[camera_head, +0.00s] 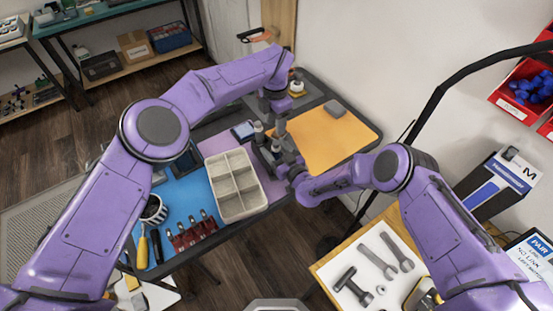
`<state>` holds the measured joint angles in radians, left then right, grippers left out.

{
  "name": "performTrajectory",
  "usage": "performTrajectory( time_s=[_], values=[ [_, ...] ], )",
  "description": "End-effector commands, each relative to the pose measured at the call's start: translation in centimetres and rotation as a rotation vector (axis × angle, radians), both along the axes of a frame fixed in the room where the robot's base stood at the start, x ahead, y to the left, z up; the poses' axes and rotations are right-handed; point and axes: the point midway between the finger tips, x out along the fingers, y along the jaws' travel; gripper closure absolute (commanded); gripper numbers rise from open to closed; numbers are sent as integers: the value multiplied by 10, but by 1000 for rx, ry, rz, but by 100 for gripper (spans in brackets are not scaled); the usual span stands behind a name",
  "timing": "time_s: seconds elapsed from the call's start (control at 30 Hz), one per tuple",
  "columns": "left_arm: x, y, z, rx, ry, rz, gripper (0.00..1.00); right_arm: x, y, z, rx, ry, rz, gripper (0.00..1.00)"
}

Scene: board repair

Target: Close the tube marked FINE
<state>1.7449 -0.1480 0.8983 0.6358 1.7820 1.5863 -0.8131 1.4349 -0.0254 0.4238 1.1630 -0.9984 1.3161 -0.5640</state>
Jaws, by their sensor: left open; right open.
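Small tube-like items (259,134) with pale tops stand by a dark holder between my two grippers, on the purple part of the bench. Their markings are too small to read, so I cannot tell which is marked FINE or whether it has its cap on. My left gripper (279,129) reaches down from above, close beside these items; it is open. My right gripper (273,158) comes in from the right, low and near the same spot; it is open. The two grippers partly hide the items and each other. I cannot tell whether either touches a tube.
A pale compartment tray (218,211) stands just left of the grippers. An orange mat (332,138) with a grey block (335,108) lies behind on the right, mostly clear. A side table holds wrenches (378,261).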

Motion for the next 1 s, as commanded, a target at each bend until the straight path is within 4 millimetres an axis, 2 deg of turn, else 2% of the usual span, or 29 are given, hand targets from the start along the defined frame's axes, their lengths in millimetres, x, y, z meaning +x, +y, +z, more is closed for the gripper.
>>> performTrajectory(
  time_s=[0.1,0.13,0.3,0.33,0.43,0.5,0.6,0.67,1.0],
  values=[
    [0,-1,0,0,0,-1,54,0,-1,0,0,0,-1,35],
    [0,-1,0,0,0,-1,54,0,-1,0,0,0,-1,41],
    [0,0,0,0,0,-1,54,0,-1,0,-1,-1,0,96],
    [0,0,0,0,0,-1,54,0,0,0,0,-1,0,100],
    [-1,0,-1,1,3,-1,54,0,0,0,0,-1,0,100],
    [-4,0,-9,-4,18,1,54,0,0,0,0,-1,0,100],
    [-16,-19,-21,-78,67,2,54,0,0,0,0,-1,0,100],
    [-18,-25,-21,-91,81,156,54,0,0,0,0,-1,0,100],
    [-14,-26,-15,-44,114,1248,54,-1,0,0,0,0,0,100]
  ],
)
